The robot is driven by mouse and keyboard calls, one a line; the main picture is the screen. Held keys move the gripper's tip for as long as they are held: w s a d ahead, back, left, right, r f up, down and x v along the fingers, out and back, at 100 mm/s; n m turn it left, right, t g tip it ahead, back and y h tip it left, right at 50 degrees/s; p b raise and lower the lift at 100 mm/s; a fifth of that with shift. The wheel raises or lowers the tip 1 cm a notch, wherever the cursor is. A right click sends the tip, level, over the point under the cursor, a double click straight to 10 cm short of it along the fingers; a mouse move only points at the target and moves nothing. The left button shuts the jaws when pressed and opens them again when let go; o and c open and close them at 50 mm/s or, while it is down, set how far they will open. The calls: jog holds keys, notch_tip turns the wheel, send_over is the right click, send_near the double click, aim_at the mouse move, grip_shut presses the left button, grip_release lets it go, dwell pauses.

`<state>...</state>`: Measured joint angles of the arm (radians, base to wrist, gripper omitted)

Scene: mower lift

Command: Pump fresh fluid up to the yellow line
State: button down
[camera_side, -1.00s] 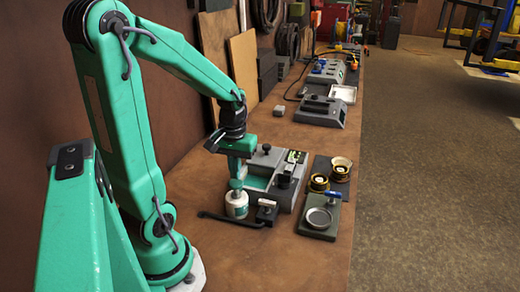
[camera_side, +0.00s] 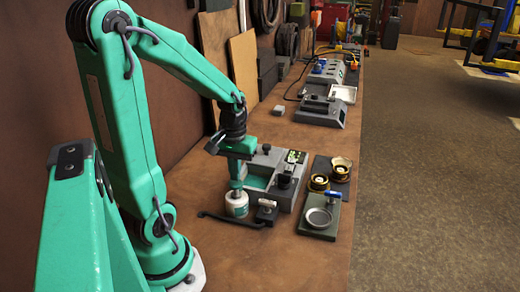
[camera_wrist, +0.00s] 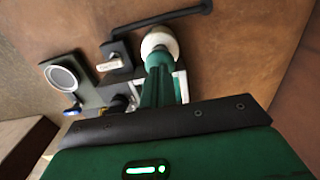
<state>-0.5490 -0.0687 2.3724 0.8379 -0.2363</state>
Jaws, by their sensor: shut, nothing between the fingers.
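A small white bottle (camera_side: 236,208) with a green label stands on the bench in front of a grey unit (camera_side: 290,200). It also shows in the wrist view (camera_wrist: 160,41). My gripper (camera_side: 237,186) points down, shut and empty, with its green fingertips at the top of the bottle. The wrist view shows the fingers (camera_wrist: 158,62) over the bottle's top. I cannot tell whether they press on it. The grey unit has a pale green area beside my gripper and dark knobs on top. I cannot make out a yellow line or fluid level.
A dark bent bar (camera_side: 228,219) lies beside the bottle, next to a small dark block (camera_side: 266,212) with a pale label. Grey devices (camera_side: 322,108) stand farther back.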

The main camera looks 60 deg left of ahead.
jog(key=shift+f, duration=1.55)
jog(key=shift+r, duration=2.85)
